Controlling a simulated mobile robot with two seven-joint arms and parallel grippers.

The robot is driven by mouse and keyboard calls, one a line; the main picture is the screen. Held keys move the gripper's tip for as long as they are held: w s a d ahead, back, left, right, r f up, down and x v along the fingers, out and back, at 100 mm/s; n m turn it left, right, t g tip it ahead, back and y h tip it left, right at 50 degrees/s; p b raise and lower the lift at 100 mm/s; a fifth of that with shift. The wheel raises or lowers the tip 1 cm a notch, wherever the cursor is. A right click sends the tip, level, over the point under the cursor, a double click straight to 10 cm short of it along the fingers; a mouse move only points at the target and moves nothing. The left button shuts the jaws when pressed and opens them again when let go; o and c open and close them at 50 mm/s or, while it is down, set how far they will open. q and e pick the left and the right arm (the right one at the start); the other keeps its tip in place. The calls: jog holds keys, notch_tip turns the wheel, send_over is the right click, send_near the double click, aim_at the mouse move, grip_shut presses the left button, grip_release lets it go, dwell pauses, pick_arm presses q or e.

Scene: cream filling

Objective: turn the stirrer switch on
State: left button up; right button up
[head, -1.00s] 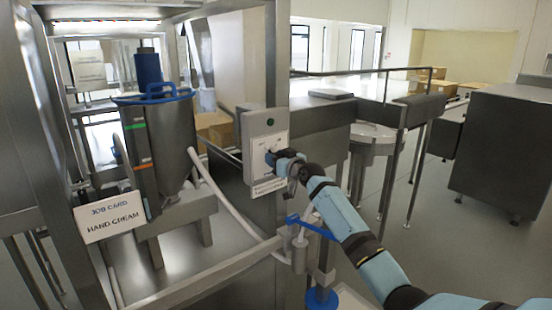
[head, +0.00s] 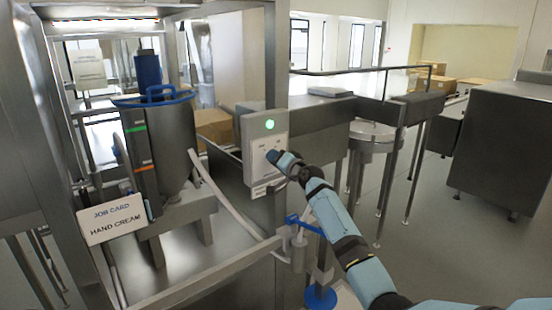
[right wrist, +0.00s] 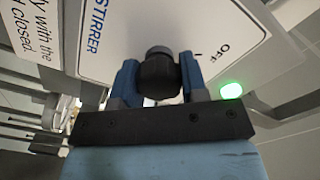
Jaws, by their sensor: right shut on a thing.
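The stirrer switch is a dark rotary knob (right wrist: 158,75) on a white label plate (right wrist: 225,32) printed "STIRRER" and "OFF". The plate is on a grey control box (head: 256,165), where a round green lamp (head: 269,125) is lit. The lamp also glows in the right wrist view (right wrist: 231,91). My right gripper (right wrist: 160,80) is shut on the knob, with one blue finger on each side of it. In the head view the right gripper (head: 283,160) is at the box's front and hides the knob. My left gripper is not in view.
A steel hopper (head: 175,150) with a blue-rimmed lid (head: 150,98) stands left of the box inside a metal frame. A job card (head: 112,216) reads "HAND CREAM". Open floor lies to the right.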

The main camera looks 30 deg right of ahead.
jog(key=shift+f+m, duration=0.1)
jog(key=shift+m, duration=0.5)
jog(key=o, duration=0.9)
jog(key=shift+s, duration=0.55)
jog(key=s, duration=0.4)
jog(key=s+b, duration=0.1)
jog(key=s, duration=0.3)
jog(key=s+d+b, duration=0.1)
jog(key=s, duration=0.3)
jog(key=shift+s, duration=0.35)
